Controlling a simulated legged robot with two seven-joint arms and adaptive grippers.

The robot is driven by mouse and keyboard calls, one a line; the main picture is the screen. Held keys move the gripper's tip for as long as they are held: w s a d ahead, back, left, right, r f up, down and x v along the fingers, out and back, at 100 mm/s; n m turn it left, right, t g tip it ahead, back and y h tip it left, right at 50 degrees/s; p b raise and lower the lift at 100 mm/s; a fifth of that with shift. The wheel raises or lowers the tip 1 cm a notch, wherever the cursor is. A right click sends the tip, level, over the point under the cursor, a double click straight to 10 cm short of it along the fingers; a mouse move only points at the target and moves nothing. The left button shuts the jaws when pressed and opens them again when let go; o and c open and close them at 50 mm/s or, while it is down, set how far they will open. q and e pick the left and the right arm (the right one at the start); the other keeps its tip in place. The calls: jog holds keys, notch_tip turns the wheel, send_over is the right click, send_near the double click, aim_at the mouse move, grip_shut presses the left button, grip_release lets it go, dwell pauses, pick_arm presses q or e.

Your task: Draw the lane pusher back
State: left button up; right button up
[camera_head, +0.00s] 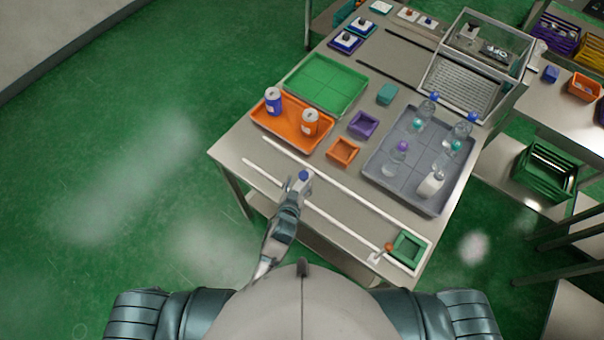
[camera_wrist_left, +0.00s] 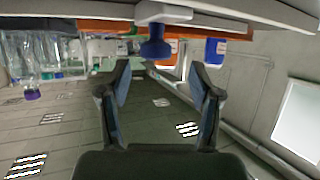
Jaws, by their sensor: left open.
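The lane pusher is a white block with a blue knob (camera_head: 303,175), at the left part of the lane between two white rails (camera_head: 345,192) along the table's near edge. In the left wrist view the blue knob (camera_wrist_left: 155,46) hangs below the white block (camera_wrist_left: 165,13) in that picture, ahead of the fingers. My left gripper (camera_head: 297,188) is open at the pusher. Its two fingertips (camera_wrist_left: 160,75) are spread to either side of the knob's line, with nothing seen gripped between them. Whether a finger touches the knob is unclear. My right gripper is not seen.
A green square bin (camera_head: 408,250) stands at the lane's right end, beside a small orange knob (camera_head: 388,247). Behind the lane are an orange tray (camera_head: 276,127) with two cans, a small orange bin (camera_head: 343,151) and a grey tray (camera_head: 377,167) with several bottles.

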aim_at(303, 175)
pick_arm(q)
jog(key=x, duration=0.2)
jog(key=d+x, duration=0.1)
jog(key=x, duration=0.2)
jog(key=shift+a, duration=0.35)
jog(key=c, duration=1.2)
jog(key=shift+d+r, duration=0.1)
grip_shut()
